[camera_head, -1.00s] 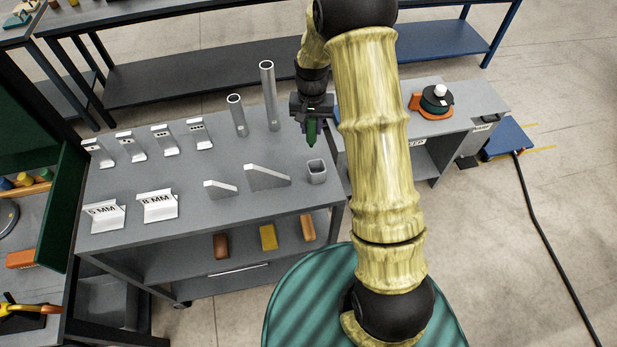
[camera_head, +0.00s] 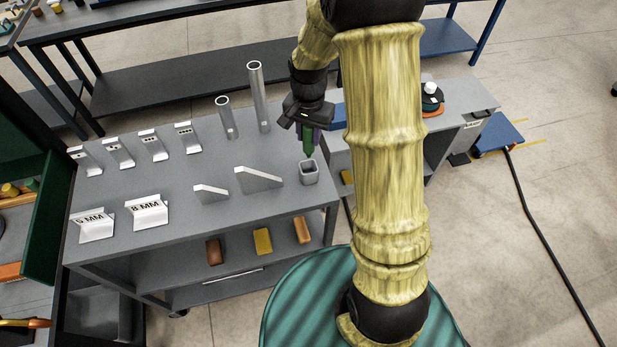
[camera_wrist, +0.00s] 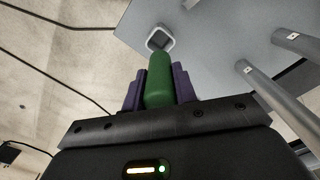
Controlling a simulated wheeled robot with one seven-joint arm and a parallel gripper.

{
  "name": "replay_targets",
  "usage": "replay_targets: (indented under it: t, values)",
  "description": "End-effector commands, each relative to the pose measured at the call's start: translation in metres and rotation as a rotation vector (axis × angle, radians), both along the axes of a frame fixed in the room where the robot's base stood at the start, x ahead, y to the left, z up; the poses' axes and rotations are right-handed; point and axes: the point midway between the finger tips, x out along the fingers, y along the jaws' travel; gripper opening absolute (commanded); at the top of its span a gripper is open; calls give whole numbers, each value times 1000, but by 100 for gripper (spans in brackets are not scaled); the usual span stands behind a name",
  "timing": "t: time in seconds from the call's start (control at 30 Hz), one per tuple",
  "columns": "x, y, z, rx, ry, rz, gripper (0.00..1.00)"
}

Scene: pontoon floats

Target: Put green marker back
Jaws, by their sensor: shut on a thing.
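The green marker (camera_head: 308,143) hangs below my gripper (camera_head: 308,128), roughly upright, just above and behind the square grey cup (camera_head: 309,173) on the grey table. In the wrist view the green marker (camera_wrist: 159,80) sits between the purple fingers of my gripper (camera_wrist: 160,88), which is shut on it. The cup (camera_wrist: 160,39) shows beyond the marker's tip, and its opening looks empty. The marker appears apart from the cup, though the exact gap is hard to tell. The marker's upper end is hidden by my gripper.
Two upright metal tubes (camera_head: 258,98) stand left of my gripper. Two grey wedges (camera_head: 258,180) lie left of the cup. Several small brackets and labelled stands (camera_head: 148,212) are farther left. The cup is near the table's right edge. A lower bench with a round device (camera_head: 432,100) stands to the right.

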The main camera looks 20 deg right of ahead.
Motion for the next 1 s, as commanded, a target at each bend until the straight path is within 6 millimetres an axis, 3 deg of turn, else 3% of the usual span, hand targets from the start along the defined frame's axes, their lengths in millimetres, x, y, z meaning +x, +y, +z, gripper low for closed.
replay_targets:
  t: [0.23, 0.6, 1.0]
  values:
    - [0, 0, -7, 0, 4, 2, 5]
    - [0, 0, -57, 0, 2, 2, 5]
    - [0, 0, -64, 0, 3, 3, 5]
